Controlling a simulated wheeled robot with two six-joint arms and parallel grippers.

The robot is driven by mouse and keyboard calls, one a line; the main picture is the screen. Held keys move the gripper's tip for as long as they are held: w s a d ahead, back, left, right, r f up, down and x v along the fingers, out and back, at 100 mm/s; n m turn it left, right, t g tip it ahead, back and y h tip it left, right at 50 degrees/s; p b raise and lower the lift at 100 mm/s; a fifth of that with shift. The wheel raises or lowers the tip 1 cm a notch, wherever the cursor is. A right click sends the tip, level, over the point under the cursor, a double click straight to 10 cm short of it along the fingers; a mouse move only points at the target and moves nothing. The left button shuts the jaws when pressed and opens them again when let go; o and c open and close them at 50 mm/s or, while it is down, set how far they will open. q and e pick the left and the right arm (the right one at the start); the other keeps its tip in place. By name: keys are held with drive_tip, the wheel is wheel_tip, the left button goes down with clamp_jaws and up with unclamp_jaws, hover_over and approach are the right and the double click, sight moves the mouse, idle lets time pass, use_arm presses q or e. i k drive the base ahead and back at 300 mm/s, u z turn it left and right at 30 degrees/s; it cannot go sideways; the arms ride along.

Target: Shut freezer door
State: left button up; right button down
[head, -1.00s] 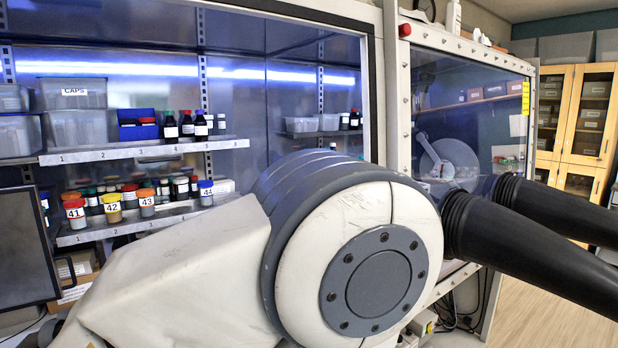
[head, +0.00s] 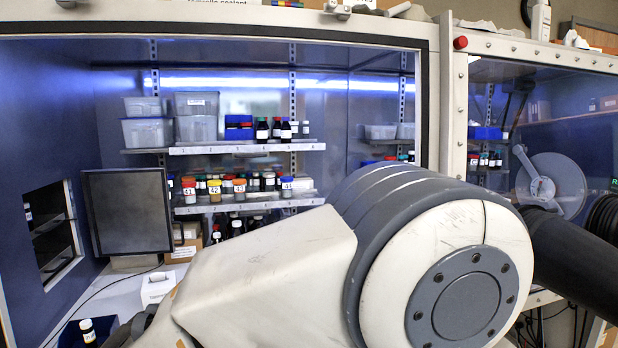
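The freezer opening (head: 50,232) is in the left wall in the head view, with dark shelves visible inside. A dark grey framed panel (head: 127,211) stands at its right edge, angled into the chamber. It looks like the freezer door swung open, but its hinge is not clear. A large white and grey link of my arm fills the lower right and hides much of the chamber. Dark parts show at the arm's lower left end; no fingertips can be made out. Neither gripper is clearly in view.
Shelves with numbered jars (head: 214,190), dark bottles (head: 262,129) and clear bins (head: 146,131) line the back wall. A white box (head: 157,288) and a white-capped bottle (head: 87,331) are on the floor left of my arm. A black glove sleeve (head: 575,258) is at right.

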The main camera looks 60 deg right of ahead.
sight(129, 210)
drive_tip(key=u, duration=1.3)
drive_tip(key=i, duration=1.2)
drive_tip(key=z, duration=3.75)
drive_tip(key=i, duration=0.5)
drive_tip(key=z, duration=0.25)
drive_tip(key=k, duration=0.4)
drive_tip(key=u, duration=1.5)
drive_tip(key=i, duration=0.95)
drive_tip(key=u, duration=0.7)
